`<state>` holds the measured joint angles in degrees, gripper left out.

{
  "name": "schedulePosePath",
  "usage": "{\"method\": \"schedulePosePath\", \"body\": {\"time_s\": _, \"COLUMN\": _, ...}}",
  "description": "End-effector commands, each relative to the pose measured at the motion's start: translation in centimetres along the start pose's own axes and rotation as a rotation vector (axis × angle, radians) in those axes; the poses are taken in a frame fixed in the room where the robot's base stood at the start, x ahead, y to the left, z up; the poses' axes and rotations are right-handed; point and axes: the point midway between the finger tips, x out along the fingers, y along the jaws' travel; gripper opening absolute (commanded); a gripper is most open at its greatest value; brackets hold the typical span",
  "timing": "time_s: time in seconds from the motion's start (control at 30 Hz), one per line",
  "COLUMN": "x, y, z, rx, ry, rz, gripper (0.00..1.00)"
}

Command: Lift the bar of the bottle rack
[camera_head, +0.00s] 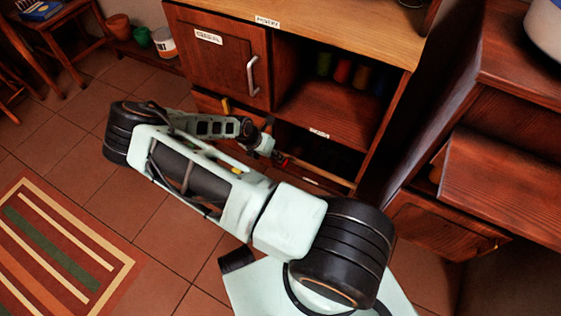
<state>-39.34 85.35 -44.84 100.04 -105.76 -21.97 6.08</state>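The lower open compartment of the wooden cabinet, which seems to be the bottle rack (335,155), is dark inside. A thin light-wood bar (325,174) runs across its front, low down. My gripper (276,150) is at the left end of this opening, close to the bar's left end. I cannot tell whether it touches the bar. Its fingers are small, dark and partly hidden by my wrist, so their opening is unclear. My arm covers the area below and left of the rack. No bottles can be made out in the dark compartment.
Above is a shelf with several coloured jars (343,71), beside a closed cabinet door (227,60) with a metal handle. Another wooden cabinet (515,180) stands close on the right. A striped rug (55,250) lies on the tiled floor. Pots (118,27) stand at the back left.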

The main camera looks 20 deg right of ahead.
Motion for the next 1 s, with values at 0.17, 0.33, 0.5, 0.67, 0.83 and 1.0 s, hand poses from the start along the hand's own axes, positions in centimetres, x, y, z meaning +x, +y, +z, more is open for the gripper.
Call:
{"method": "schedulePosePath", "body": {"time_s": 0.17, "x": 3.9, "y": 0.0, "z": -0.2, "rx": 0.001, "ry": -0.001, "rz": -0.002, "gripper": 0.29}}
{"method": "schedulePosePath", "body": {"time_s": 0.33, "x": 7.0, "y": 0.0, "z": -0.1, "rx": 0.0, "ry": -0.001, "rz": -0.001, "gripper": 0.29}}
{"method": "schedulePosePath", "body": {"time_s": 0.5, "x": 9.0, "y": 0.0, "z": 0.0, "rx": -0.001, "ry": -0.003, "rz": 0.0, "gripper": 0.29}}
{"method": "schedulePosePath", "body": {"time_s": 0.67, "x": 9.7, "y": 0.0, "z": 0.0, "rx": -0.001, "ry": -0.003, "rz": 0.001, "gripper": 0.29}}
{"method": "schedulePosePath", "body": {"time_s": 0.83, "x": 9.7, "y": 0.0, "z": 0.0, "rx": -0.001, "ry": -0.003, "rz": 0.001, "gripper": 0.29}}
{"method": "schedulePosePath", "body": {"time_s": 1.0, "x": 9.7, "y": 0.0, "z": 0.0, "rx": -0.001, "ry": -0.003, "rz": 0.0, "gripper": 0.2}}
